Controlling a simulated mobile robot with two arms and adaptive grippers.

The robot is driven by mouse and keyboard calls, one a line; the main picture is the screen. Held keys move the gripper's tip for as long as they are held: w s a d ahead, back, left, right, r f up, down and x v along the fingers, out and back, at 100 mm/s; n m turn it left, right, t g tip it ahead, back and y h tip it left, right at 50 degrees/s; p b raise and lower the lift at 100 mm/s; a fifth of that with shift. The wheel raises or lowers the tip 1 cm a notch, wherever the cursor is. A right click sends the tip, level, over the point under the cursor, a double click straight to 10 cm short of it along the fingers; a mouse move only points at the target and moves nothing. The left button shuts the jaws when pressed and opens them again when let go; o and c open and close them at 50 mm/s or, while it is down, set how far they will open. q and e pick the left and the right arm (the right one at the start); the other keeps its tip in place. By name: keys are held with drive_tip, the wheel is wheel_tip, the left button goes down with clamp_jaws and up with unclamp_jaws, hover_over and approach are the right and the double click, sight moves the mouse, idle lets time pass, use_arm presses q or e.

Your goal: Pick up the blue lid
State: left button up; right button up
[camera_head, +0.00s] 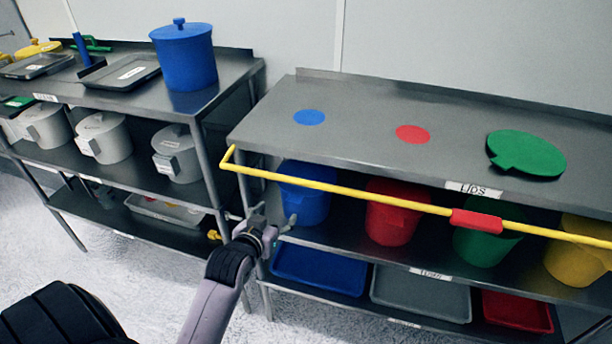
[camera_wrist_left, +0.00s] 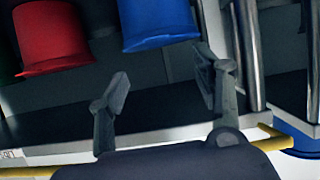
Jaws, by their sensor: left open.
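The blue lid (camera_head: 180,30) has a small knob and sits on top of a blue bucket (camera_head: 187,65) on the left table's top. My left gripper (camera_head: 270,217) is open and empty, low by the near left corner of the right table. It is well below the blue lid and to its right. In the left wrist view the open fingers (camera_wrist_left: 162,85) face a blue bucket (camera_wrist_left: 157,22) and a red bucket (camera_wrist_left: 48,38), with nothing between them. The lid does not show there. My right gripper is not in view.
A yellow rail (camera_head: 340,188) with a red grip runs along the right table's front. The right tabletop holds a flat blue disc (camera_head: 309,117), a red disc (camera_head: 412,134) and a green lid (camera_head: 527,153). Black trays (camera_head: 125,72) lie left of the lidded bucket. Shelves below hold buckets and bins.

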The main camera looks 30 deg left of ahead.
use_arm(q)
approach(295, 198)
drive_tip(key=w+a, duration=0.1)
drive_tip(key=w, duration=0.1)
drive_tip(key=x, duration=0.1)
drive_tip(key=p+x, duration=0.1)
drive_tip(key=x, duration=0.1)
drive_tip(key=p+x, duration=0.1)
drive_tip(key=shift+w+d+f, duration=0.2)
drive_tip(key=shift+w+f, duration=0.1)
drive_tip(key=shift+f, duration=0.2)
drive_tip(key=shift+w+a+f, duration=0.15)
drive_tip(key=shift+w+f, duration=0.15)
drive_tip(key=shift+w, duration=0.3)
drive_tip(key=shift+s, duration=0.1)
drive_tip(key=c, duration=1.2)
